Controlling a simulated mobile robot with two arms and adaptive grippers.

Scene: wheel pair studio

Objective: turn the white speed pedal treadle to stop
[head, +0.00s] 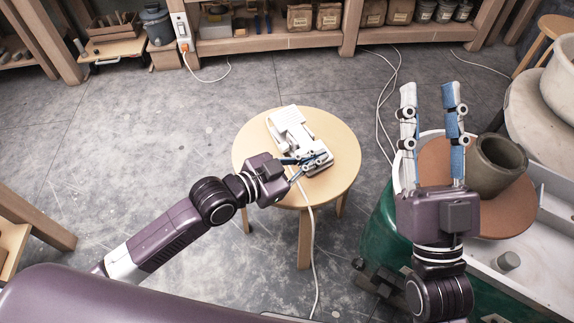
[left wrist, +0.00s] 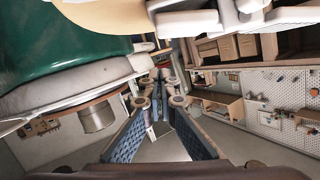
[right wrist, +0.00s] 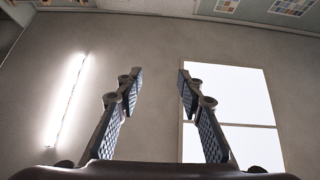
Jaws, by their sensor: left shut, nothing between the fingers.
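The white speed pedal (head: 290,126) sits on a round wooden stool (head: 344,172) in the head view. Its treadle is the raised white part toward the back left. My left gripper (head: 323,158) is shut and empty, with its fingertips over or beside the front right end of the pedal; I cannot tell whether they touch. In the left wrist view the left fingers (left wrist: 160,82) meet at the tips, and the white pedal (left wrist: 190,22) shows at the top edge. My right gripper (head: 430,94) is open and empty, pointing up, beside the wheel; it also shows open in the right wrist view (right wrist: 158,75).
A green pottery wheel (head: 384,226) with a brown disc and a grey clay pot (head: 497,166) stands right of the stool. A white cable (head: 312,255) runs from the pedal to the floor. Shelves (head: 270,42) line the back. Floor left of the stool is clear.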

